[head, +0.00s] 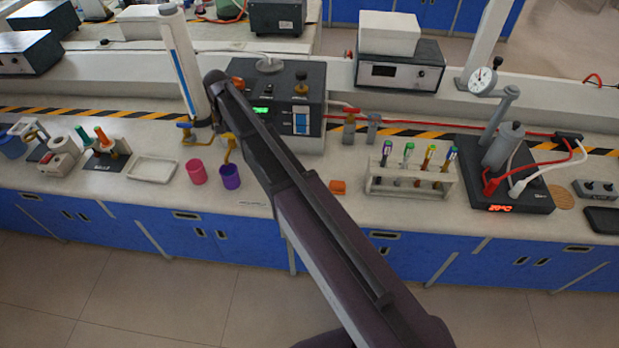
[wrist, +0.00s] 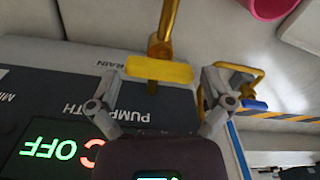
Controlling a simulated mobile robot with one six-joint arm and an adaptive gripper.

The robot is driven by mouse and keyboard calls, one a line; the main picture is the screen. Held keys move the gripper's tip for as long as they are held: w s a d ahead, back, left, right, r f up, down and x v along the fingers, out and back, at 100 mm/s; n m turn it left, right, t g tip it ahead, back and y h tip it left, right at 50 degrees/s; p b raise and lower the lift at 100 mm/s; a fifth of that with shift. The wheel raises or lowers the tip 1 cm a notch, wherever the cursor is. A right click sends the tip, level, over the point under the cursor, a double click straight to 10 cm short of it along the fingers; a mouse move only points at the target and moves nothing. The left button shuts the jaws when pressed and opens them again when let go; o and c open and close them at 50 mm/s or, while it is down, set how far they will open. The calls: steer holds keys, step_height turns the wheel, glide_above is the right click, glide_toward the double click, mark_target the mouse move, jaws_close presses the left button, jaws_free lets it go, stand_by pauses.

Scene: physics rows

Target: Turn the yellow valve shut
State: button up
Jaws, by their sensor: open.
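My gripper (wrist: 160,78) is open in the wrist view, with one finger near each end of the bar. I see a small gap at the ends; whether either finger touches cannot be told. In the head view the pump bath (head: 305,140) stands behind my arm, and a gold spout (head: 230,148) shows on its left. My fingers are hidden there.
A purple cup (head: 230,177) and a pink cup (head: 196,172) stand below the spout. A tap with a blue lever (wrist: 254,105) is close to my right finger in the wrist view. A tube rack (head: 410,182) stands to the right on the bench.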

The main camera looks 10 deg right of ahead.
mark_target(230, 133)
steer(key=n, duration=0.6)
step_height(230, 133, up, 14)
steer(key=p, duration=1.4)
steer(key=s+d+f+m+b, duration=0.2)
steer(key=s+d+f+b, duration=0.6)
steer(key=s+d, duration=0.2)
steer(key=s+d+f+m+b, duration=0.3)
steer(key=s+d+f+b, duration=0.5)
steer(key=s+d, duration=0.3)
steer(key=shift+s+f+b, duration=0.4)
steer(key=shift+s+b, duration=0.05)
steer(key=shift+s, duration=0.35)
steer(key=shift+s+d, duration=0.1)
steer(key=s+d, duration=0.1)
steer(key=s, duration=0.2)
steer(key=shift+d, duration=0.35)
